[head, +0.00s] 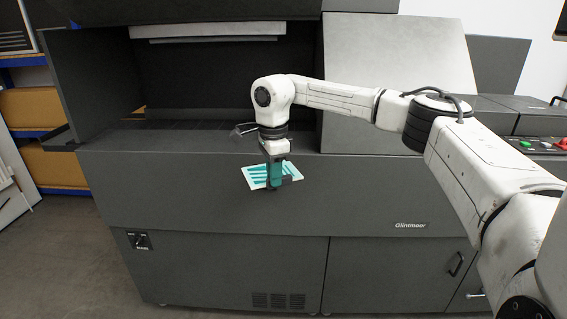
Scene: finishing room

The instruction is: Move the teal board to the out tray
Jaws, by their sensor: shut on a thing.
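My gripper (276,180) points down in front of the large grey machine. It is shut on the teal board (256,177), a flat white sheet with teal stripes and a teal part between the fingers. The board is held in the air, roughly level and slightly tilted in the picture, in front of the machine's front panel. The fingers hide part of the board. I cannot make out a tray marked as the out tray; a dark open bay (200,85) with a flat floor lies in the machine behind and above the board.
The grey machine (200,215) fills most of the view, with a ledge at the bay's front. A control panel with green and red buttons (527,144) is at the right. Shelves with brown boxes (30,108) stand at the left. Bare floor (70,265) shows at lower left.

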